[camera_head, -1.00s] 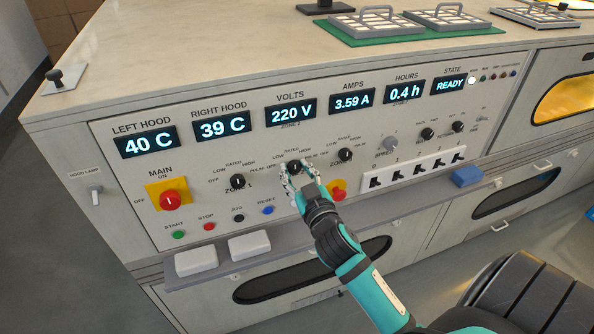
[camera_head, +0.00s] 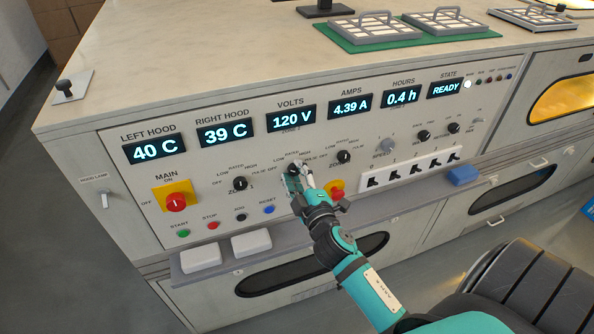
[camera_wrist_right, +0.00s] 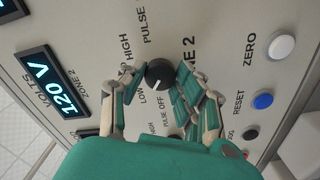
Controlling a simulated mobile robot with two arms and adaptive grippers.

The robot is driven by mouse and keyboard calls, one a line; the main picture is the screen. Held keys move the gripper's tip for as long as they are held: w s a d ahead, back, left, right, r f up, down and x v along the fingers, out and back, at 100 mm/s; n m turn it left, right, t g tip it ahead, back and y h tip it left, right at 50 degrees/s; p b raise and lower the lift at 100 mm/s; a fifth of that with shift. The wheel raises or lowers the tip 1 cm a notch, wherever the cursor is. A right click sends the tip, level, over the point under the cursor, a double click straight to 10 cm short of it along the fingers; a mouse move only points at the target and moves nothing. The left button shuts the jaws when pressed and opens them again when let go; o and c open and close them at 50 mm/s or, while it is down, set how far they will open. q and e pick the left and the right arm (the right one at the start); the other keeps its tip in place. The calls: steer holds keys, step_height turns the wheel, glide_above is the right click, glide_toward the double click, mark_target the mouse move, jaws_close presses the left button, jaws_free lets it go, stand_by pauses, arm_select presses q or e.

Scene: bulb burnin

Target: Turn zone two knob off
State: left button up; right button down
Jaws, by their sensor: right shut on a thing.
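The black zone two knob (camera_head: 293,168) is on the front panel, partly hidden by my right gripper (camera_head: 297,178) in the head view. The right wrist view shows the knob (camera_wrist_right: 159,73) between my green-padded fingers, which are shut on it from both sides. Its white mark points toward the LOW label (camera_wrist_right: 143,97). The volts display (camera_head: 291,117) reads 120 V and the amps display (camera_head: 350,107) reads 4.39 A. My left gripper is not in view.
The zone one knob (camera_head: 239,184) is left of my gripper, and another black knob (camera_head: 344,157) is right of it. The red main switch (camera_head: 176,202) is farther left.

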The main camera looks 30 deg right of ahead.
steer(key=n+p, duration=0.1)
steer(key=n, duration=0.4)
steer(key=shift+n, duration=0.3)
stand_by(0.4)
steer(key=c, duration=0.9)
jaws_free()
steer(key=shift+c, duration=0.2)
steer(key=v, duration=1.2)
steer(key=shift+f, duration=0.15)
